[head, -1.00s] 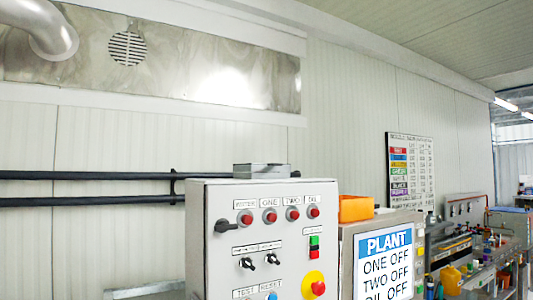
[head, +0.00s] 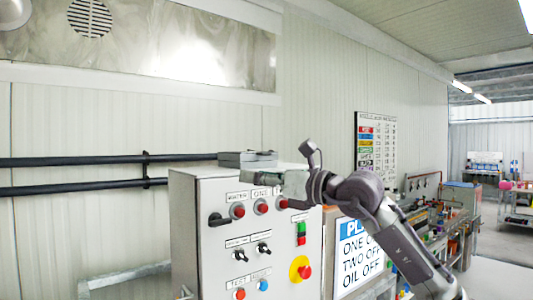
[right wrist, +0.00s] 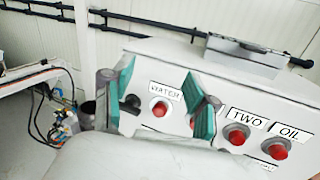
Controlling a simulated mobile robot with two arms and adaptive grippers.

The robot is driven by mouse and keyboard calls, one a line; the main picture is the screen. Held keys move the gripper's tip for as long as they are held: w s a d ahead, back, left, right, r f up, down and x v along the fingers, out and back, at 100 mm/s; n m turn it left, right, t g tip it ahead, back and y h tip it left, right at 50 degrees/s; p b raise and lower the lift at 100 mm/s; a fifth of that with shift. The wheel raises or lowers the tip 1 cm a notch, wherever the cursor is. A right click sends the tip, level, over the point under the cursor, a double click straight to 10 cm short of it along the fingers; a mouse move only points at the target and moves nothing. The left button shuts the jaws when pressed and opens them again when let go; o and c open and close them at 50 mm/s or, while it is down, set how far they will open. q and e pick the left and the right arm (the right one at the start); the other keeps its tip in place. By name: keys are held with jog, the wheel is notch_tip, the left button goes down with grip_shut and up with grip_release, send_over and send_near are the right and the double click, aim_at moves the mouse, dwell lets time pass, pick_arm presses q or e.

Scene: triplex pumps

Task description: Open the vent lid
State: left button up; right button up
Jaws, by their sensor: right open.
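A low grey box with a flat top (head: 247,157) sits on top of the control cabinet, its top appearing closed; it also shows in the right wrist view (right wrist: 243,57). It looks like the vent lid's housing, but no label confirms this. My right gripper (head: 262,179) is in front of the cabinet's upper edge, just below and in front of the box. In the right wrist view its teal-padded fingers (right wrist: 157,95) are apart and empty, with the WATER label between them. The box is to the right of and beyond the fingers. My left gripper is not in view.
The control cabinet (head: 205,258) carries red lamps, black switches and a yellow-based red button (head: 301,269). Dark pipes (head: 75,161) run along the wall behind. Air above the box is clear.

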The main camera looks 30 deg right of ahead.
aim_at(267, 154)
jog(key=s+d+r+m+h, duration=0.3)
jog(key=d+r+h, duration=0.25)
jog(key=d, duration=0.45)
jog(key=shift+t+h, duration=0.4)
jog(key=shift+h, duration=0.05)
jog(key=w+p, duration=0.2)
jog(key=w, duration=0.2)
jog(key=w+p, duration=0.2)
jog(key=w, duration=0.2)
jog(key=w+a+p, duration=0.1)
jog(key=w+p, duration=0.2)
jog(key=w, duration=0.1)
jog(key=shift+w+f, duration=0.15)
jog(key=shift+f, duration=0.15)
jog(key=shift+w+f+p, duration=0.2)
jog(key=shift+w+p, duration=0.1)
jog(key=shift+w, duration=0.45)
jog(key=shift+c, duration=0.3)
grip_shut()
